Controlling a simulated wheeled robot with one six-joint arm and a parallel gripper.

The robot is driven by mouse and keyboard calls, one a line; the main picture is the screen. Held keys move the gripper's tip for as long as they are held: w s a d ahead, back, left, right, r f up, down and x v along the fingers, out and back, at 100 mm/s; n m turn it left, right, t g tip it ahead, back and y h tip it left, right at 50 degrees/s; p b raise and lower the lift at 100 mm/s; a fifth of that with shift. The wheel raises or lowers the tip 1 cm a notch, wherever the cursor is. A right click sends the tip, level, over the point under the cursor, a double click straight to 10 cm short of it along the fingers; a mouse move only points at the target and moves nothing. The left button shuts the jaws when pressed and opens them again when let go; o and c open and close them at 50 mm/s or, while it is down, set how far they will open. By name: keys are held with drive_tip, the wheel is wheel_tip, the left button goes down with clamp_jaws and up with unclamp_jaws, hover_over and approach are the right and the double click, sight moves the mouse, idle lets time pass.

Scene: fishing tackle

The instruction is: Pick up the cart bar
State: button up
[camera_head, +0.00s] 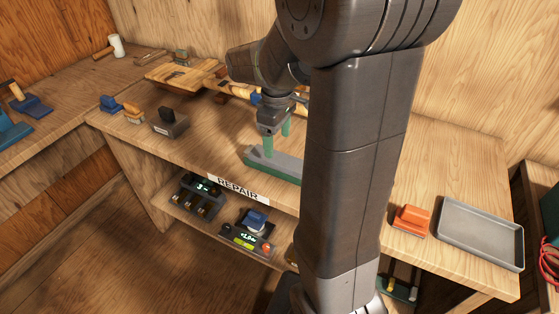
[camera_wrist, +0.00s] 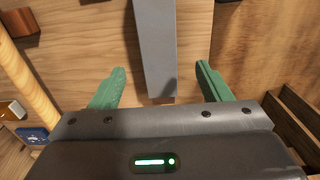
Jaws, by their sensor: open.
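A long grey bar (camera_head: 287,167), which looks to be the cart bar, lies on the wooden workbench near its front edge. Its front side shows green in the head view, and my arm hides its right part. In the wrist view the bar (camera_wrist: 155,45) runs from the top edge down between my fingers, with its near end in sight. My gripper (camera_head: 277,146) is open above the bar, its green fingers pointing down. In the wrist view one finger is on each side of the bar, with a gap on both sides. I cannot tell how high the fingertips are.
A dark block with a black knob (camera_head: 171,123) stands left of the bar. Wooden boards (camera_head: 185,73) lie behind it. A grey tray (camera_head: 480,235) and an orange block (camera_head: 411,220) are at the right. A shelf with devices (camera_head: 247,233) sits below the bench front.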

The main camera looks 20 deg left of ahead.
sight(278, 158)
drive_tip(key=shift+w+f, duration=0.1)
drive_tip(key=shift+f, duration=2.9)
drive_tip(key=c, duration=1.3)
